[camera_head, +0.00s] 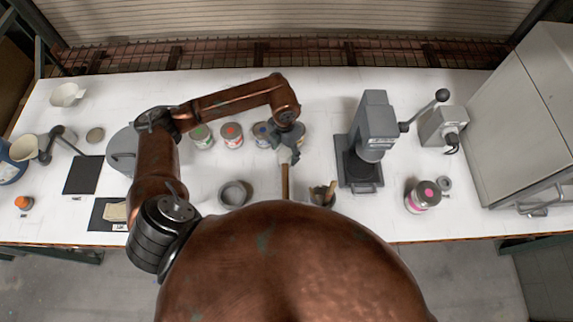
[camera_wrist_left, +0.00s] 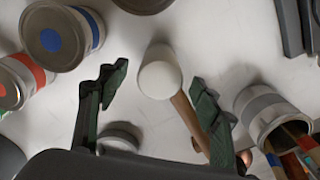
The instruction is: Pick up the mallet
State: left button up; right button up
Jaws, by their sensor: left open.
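The mallet lies on the white table with its wooden handle (camera_head: 285,183) pointing to the front edge in the head view. In the left wrist view its pale, rounded head (camera_wrist_left: 159,78) shows between the fingers, and the brown handle (camera_wrist_left: 190,122) runs down to the right, partly behind the right finger. My left gripper (camera_head: 287,153) is over the mallet's head end and hides it in the head view. In the left wrist view the left gripper (camera_wrist_left: 158,84) is open, its two green-black fingers apart and nothing held between them. My right gripper is not in view.
Paint cans with a blue dot (camera_wrist_left: 50,40) and a red dot (camera_wrist_left: 12,80) stand left of the fingers. A can of sticks (camera_wrist_left: 268,115) stands close to the right finger. A grey bowl (camera_head: 235,194) and a grey press (camera_head: 372,130) flank the mallet.

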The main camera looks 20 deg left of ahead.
pick_arm(q)
jog(key=shift+s+f, duration=0.1)
jog(key=shift+f, duration=0.3)
jog(key=shift+w+f+p, duration=0.15)
jog(key=shift+f+p, duration=0.25)
jog(key=shift+f, duration=0.85)
jog(key=shift+w+f+p, duration=0.15)
jog(key=shift+f+p, duration=0.25)
jog(key=shift+f, duration=0.85)
jog(key=shift+d, duration=0.1)
jog(key=shift+c, duration=0.4)
jog(key=c, duration=1.3)
